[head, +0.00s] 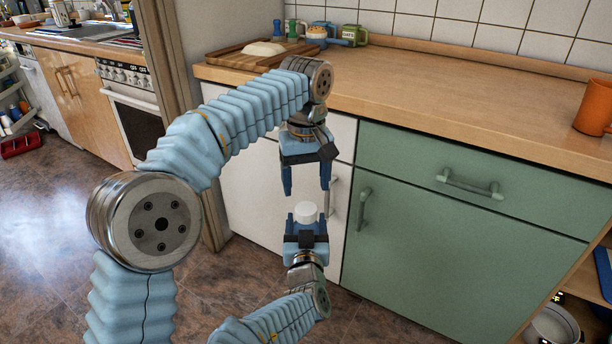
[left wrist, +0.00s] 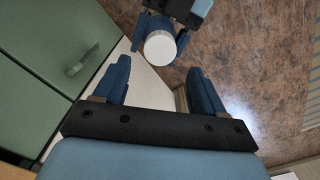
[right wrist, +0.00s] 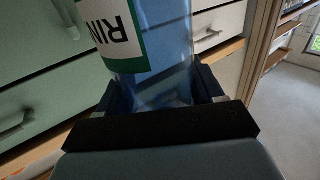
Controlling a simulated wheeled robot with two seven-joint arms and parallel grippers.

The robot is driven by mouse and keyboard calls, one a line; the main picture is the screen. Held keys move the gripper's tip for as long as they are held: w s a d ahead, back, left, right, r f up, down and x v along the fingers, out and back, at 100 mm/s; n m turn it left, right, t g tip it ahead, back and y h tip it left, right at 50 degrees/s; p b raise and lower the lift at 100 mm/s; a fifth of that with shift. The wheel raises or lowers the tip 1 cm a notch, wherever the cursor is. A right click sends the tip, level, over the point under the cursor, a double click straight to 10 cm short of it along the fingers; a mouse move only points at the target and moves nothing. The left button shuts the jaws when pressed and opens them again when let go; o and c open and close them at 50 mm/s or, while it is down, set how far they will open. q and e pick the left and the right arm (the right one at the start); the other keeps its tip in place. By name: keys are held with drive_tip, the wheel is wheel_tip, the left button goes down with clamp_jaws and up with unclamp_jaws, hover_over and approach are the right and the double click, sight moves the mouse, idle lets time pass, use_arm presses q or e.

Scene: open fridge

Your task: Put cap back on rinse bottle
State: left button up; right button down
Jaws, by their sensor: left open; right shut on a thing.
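The rinse bottle (right wrist: 165,50) is clear blue with a white and green label, part of which reads "RIN". My right gripper (head: 305,222) is shut on it.
Behind the grippers stand a white cabinet (head: 258,195) and a green cabinet (head: 440,225) with bar handles. The wooden countertop (head: 450,105) holds a cutting board (head: 235,58), several small containers and an orange mug (head: 594,106). Its middle is clear.

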sight(306, 208)
use_arm(q)
wheel_tip(306, 208, down, 7)
drive_tip(key=shift+f, duration=0.1)
idle(0.3)
drive_tip(key=c, duration=1.1)
drive_tip(key=m, duration=0.6)
drive_tip(key=shift+m, duration=0.3)
drive_tip(key=m, duration=0.5)
drive_tip(key=shift+m, duration=0.3)
drive_tip(key=o, duration=1.2)
